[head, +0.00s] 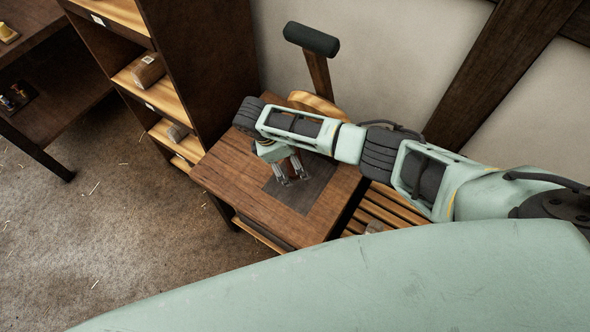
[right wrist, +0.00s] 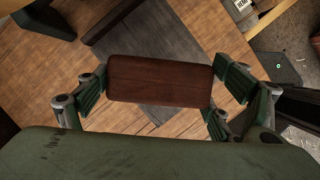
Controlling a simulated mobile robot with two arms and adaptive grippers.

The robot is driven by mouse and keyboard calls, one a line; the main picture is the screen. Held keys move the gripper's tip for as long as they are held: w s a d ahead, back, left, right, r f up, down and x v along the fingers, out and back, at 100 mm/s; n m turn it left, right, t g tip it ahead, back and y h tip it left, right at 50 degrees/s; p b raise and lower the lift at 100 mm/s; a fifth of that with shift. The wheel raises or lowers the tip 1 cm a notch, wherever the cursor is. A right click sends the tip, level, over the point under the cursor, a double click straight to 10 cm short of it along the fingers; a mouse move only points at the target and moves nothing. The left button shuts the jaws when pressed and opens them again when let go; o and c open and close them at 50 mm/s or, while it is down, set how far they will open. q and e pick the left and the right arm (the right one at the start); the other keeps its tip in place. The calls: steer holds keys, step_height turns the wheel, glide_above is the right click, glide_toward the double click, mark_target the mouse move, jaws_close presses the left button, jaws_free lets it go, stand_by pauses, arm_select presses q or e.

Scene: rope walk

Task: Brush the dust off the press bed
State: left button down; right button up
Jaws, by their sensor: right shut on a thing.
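My right gripper (head: 291,180) points down over a small wooden table. In the right wrist view its fingers (right wrist: 160,84) are shut on the ends of a reddish-brown block (right wrist: 160,79), which looks like the back of a brush. Any bristles under it are hidden. The press bed appears as a dark grey rectangle (head: 318,189) on the tabletop; it also shows in the right wrist view (right wrist: 160,48), partly covered by the block. I cannot tell whether the brush touches the bed, and no dust is clear. My left gripper is out of view.
The wooden table (head: 235,180) has bare top left of the bed. A lever with a dark handle (head: 311,38) rises behind it. A tall shelf unit (head: 205,60) stands close at the left. A slatted wooden surface (head: 385,209) lies to the right.

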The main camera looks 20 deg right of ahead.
steer(key=b, duration=0.3)
glide_above(299, 202)
steer(key=a, duration=0.1)
steer(key=f, duration=0.1)
steer(key=f+b, duration=0.6)
steer(key=shift+w+a, duration=0.2)
steer(key=shift+w, duration=0.15)
steer(key=shift+f+b, duration=0.4)
steer(key=shift+f, duration=0.5)
steer(key=shift+w+d+r+p, duration=0.1)
steer(key=shift+w+d+p, duration=0.15)
steer(key=shift+w+d, duration=0.45)
steer(key=shift+w+d+r+p, duration=0.1)
steer(key=shift+w+d+p, duration=0.1)
steer(key=shift+w+d, duration=0.5)
steer(key=shift+s+d+f, duration=0.15)
steer(key=shift+s+f, duration=0.05)
steer(key=shift+s, duration=0.05)
steer(key=shift+s+a+p, duration=0.6)
steer(key=shift+a+p, duration=0.1)
steer(key=shift+p, duration=0.05)
steer(key=shift+s+a+f+p, duration=0.1)
steer(key=shift+s+a+p, duration=0.3)
steer(key=shift+a, duration=0.2)
steer(key=shift+s+a+f, duration=0.2)
steer(key=shift+s+a, duration=0.1)
steer(key=shift+s, duration=0.15)
